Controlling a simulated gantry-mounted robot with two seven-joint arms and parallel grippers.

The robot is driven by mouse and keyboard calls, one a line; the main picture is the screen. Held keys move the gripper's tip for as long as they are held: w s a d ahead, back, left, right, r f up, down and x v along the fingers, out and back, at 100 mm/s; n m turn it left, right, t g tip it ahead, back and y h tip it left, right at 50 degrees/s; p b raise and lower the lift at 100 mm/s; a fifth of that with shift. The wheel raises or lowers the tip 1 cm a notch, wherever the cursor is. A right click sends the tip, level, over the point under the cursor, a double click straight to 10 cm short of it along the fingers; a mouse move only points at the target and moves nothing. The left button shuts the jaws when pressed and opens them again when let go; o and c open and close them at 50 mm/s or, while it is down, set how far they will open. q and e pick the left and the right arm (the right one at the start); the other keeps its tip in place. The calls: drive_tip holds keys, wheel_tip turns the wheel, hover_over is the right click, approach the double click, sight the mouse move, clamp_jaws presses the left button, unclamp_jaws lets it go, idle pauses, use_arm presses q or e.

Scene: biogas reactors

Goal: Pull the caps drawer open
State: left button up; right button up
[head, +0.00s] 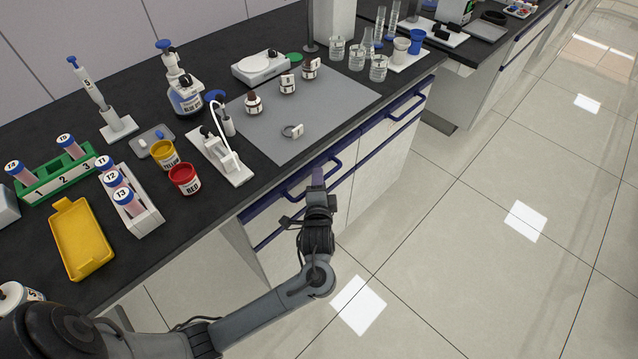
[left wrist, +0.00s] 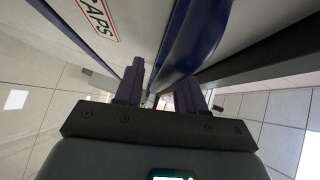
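The caps drawer is in the bench front below the grey mat, and its front looks flush with the cabinet. In the left wrist view, a red-framed label reading "CAPS" (left wrist: 98,18) is on its pale front. Its blue bar handle (head: 299,189) shows in the head view and runs large through the top middle of the left wrist view (left wrist: 197,38). My left gripper (head: 318,172) is at this handle, fingers pointing toward the bench. In the left wrist view its two fingers (left wrist: 160,88) are apart, with the handle running toward the gap. I cannot tell whether they touch it. My right gripper is not in view.
A second blue drawer handle (head: 406,108) is further right. The bench top holds a grey mat (head: 330,125) with small bottles, a red jar (head: 184,179), a yellow tray (head: 81,238) and a white tube rack (head: 146,218) near the front edge. The tiled floor before the drawers is clear.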

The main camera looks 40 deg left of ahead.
use_arm(q)
drive_tip(key=shift+a, duration=0.1)
clamp_jaws()
idle(0.3)
